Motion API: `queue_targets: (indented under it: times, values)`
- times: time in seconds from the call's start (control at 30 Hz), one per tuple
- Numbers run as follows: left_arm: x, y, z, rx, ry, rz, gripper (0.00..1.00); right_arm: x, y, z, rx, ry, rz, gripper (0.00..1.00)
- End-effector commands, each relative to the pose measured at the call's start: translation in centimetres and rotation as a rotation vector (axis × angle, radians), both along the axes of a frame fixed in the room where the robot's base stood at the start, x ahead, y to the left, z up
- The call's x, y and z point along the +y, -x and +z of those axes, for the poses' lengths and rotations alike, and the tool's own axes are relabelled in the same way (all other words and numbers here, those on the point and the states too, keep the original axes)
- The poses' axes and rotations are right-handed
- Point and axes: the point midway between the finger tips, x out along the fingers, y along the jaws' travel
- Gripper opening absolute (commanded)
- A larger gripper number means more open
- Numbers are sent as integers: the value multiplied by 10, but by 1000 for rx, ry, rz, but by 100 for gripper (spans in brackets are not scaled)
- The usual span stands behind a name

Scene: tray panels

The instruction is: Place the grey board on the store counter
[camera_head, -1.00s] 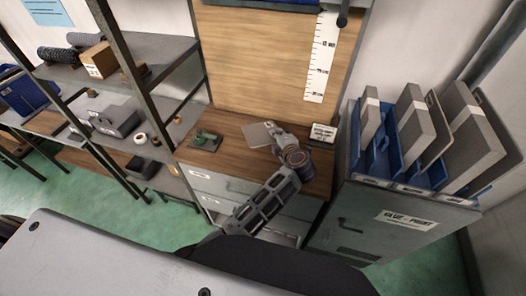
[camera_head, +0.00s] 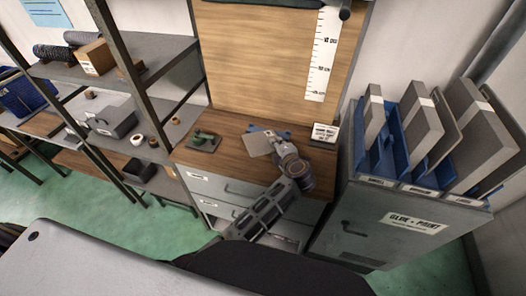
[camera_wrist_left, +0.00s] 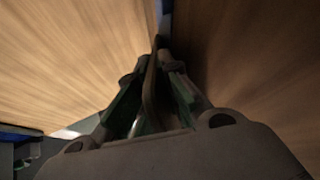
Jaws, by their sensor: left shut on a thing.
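My left gripper (camera_head: 276,140) is over the wooden counter (camera_head: 232,128) and is shut on a thin, light grey board (camera_head: 257,143). In the left wrist view the board (camera_wrist_left: 150,95) is edge-on between the two fingers (camera_wrist_left: 158,65), with wood grain on both sides. In the head view the board is tilted, its face partly towards me, left of the fingers. I cannot tell whether its lower edge touches the counter. My right gripper is not in view.
A green tool on a dark base (camera_head: 204,142) stands left of the board. A small white sign (camera_head: 324,134) stands to the right. A wooden back panel with a ruler (camera_head: 322,55) rises behind. A grey cabinet (camera_head: 400,215) with a blue rack (camera_head: 412,160) of grey panels is at right.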

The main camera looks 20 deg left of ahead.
Motion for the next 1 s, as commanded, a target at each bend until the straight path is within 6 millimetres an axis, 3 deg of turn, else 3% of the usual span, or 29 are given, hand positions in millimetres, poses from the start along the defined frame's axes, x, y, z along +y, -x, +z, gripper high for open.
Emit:
queue_targets:
  times: [0.27,0.4,0.77,1.0]
  values:
    - [0,0,0,0,0,0,0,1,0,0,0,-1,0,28]
    - [0,0,0,0,0,0,21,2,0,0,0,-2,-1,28]
    - [0,1,0,0,0,0,21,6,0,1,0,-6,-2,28]
    - [-7,11,5,3,1,0,21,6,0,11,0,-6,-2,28]
